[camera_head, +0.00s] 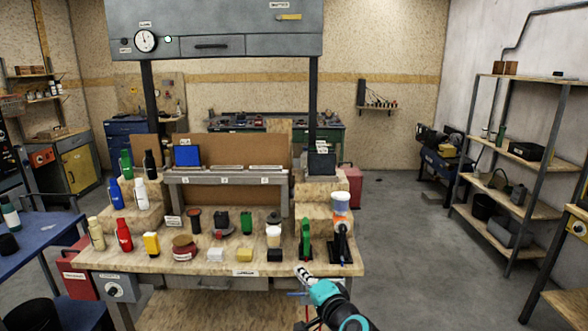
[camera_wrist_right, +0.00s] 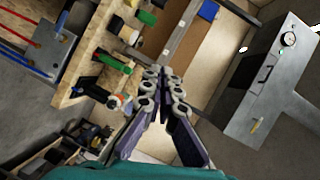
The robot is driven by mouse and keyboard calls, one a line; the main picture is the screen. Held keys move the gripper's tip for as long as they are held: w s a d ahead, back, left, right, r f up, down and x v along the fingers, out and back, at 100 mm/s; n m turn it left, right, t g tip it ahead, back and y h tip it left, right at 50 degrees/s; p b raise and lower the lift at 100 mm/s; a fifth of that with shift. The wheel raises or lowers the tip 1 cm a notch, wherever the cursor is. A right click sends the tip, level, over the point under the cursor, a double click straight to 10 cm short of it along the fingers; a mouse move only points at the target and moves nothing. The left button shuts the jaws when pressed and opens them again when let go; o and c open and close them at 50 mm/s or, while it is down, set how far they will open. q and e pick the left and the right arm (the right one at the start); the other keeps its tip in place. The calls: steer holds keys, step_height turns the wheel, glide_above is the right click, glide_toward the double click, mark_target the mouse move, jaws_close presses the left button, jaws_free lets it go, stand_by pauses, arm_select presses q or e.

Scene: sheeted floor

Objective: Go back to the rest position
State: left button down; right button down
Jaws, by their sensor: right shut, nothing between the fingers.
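My right gripper (camera_head: 304,276) is in front of the workbench's front edge, at the bottom middle of the head view. Its teal arm comes in from the bottom. In the right wrist view the right gripper (camera_wrist_right: 162,85) points towards the bench, its fingers closed together with nothing between them. The bench is apart from the fingers there. My left gripper is not in the head view.
A blue table (camera_head: 40,245) stands at left, shelves (camera_head: 520,150) at right. Grey floor (camera_head: 420,260) is open between bench and shelves.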

steer(key=s+d+f+n+g+h, duration=0.2)
steer(key=s+d+f+n, duration=0.1)
steer(key=s, duration=0.6)
steer(key=s+d+f+n+g+h, duration=0.2)
steer(key=s+d+f+n, duration=0.1)
steer(key=s+d+f, duration=0.2)
steer(key=s+d+f+n+g+h, duration=0.2)
steer(key=s+d, duration=0.5)
steer(key=s, duration=0.5)
step_height(320, 180, down, 3)
steer(key=shift+s+d+r+n+g, duration=0.15)
steer(key=shift+s+d+n+g, duration=0.35)
steer(key=shift+n, duration=0.6)
steer(key=shift+w+a, duration=0.15)
steer(key=shift+w, duration=0.05)
